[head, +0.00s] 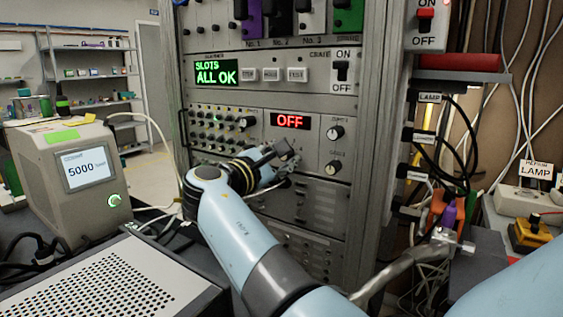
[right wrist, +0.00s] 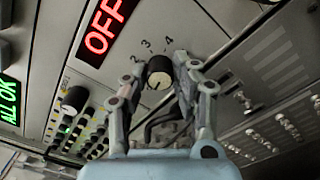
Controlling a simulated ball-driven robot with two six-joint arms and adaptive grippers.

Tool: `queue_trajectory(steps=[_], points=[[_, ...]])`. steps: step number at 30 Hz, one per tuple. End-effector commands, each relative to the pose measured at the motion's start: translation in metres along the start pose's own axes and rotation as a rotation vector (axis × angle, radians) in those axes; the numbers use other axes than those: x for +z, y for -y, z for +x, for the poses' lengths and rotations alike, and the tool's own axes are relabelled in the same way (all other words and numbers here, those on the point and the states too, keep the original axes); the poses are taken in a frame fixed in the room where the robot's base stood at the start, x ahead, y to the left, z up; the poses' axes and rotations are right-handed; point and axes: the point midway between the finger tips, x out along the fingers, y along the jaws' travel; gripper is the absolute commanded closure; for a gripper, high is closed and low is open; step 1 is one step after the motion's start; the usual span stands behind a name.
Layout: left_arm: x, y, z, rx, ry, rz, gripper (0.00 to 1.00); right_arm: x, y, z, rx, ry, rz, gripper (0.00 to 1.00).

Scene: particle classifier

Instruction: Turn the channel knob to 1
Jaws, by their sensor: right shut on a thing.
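The display also shows in the right wrist view (right wrist: 106,27).
Two other knobs (head: 335,132) (head: 333,166) are right of my gripper. A panel of many small knobs (head: 215,125) is to the left. A green SLOTS ALL OK display (head: 219,73) is above. A perforated grey box (head: 120,285) lies at the front left.

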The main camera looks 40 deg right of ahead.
Motion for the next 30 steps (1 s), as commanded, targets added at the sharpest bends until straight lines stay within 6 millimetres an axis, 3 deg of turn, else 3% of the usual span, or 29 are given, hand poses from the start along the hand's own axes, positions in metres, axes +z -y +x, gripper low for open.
queue_trajectory(steps=[15, 30], points=[[0.014, -0.004, 0.049, 0.001, 0.017, 0.001, 0.6, -0.004, 0.004, 0.0, 0.001, 0.003, 0.42, 1.0], [0.02, -0.006, 0.067, 0.001, 0.025, 0.001, 0.6, -0.002, 0.002, -0.001, 0.001, 0.004, 0.618, 1.0]])
